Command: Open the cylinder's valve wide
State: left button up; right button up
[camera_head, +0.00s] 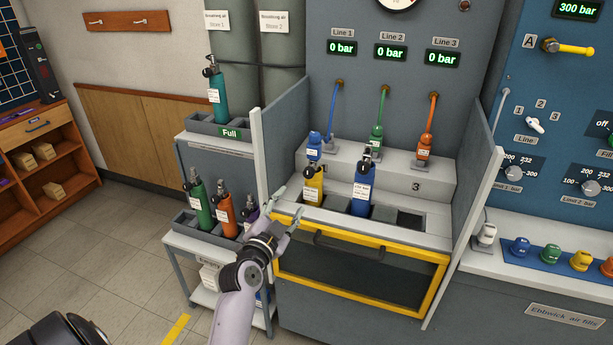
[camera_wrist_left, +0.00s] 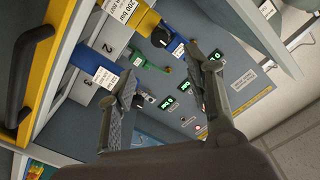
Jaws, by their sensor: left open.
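A yellow cylinder (camera_head: 314,190) with a black valve on top stands upright in the left slot of the bench. A blue cylinder (camera_head: 361,194), also with a black valve, stands in the slot to its right. I cannot tell which of the two the task means. In the left wrist view, the yellow cylinder's black valve knob (camera_wrist_left: 160,37) shows beyond the fingers. My left gripper (camera_head: 287,206) is open and empty, left of the yellow cylinder near the bench's left panel. It also shows in the wrist view (camera_wrist_left: 165,82). My right gripper is not in view.
A yellow-framed guard door (camera_head: 360,275) with a dark handle is at the bench front. Grey side panels (camera_head: 467,195) flank the bay. Blue (camera_head: 314,146), green (camera_head: 377,138) and orange (camera_head: 424,148) hose connectors sit behind. A cylinder rack (camera_head: 240,250) stands at left.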

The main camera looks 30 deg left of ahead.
aim_at(307, 175)
pick_arm(q)
jog(key=x, duration=1.3)
jog(key=shift+w, duration=0.4)
jog(key=shift+c, duration=0.7)
grip_shut()
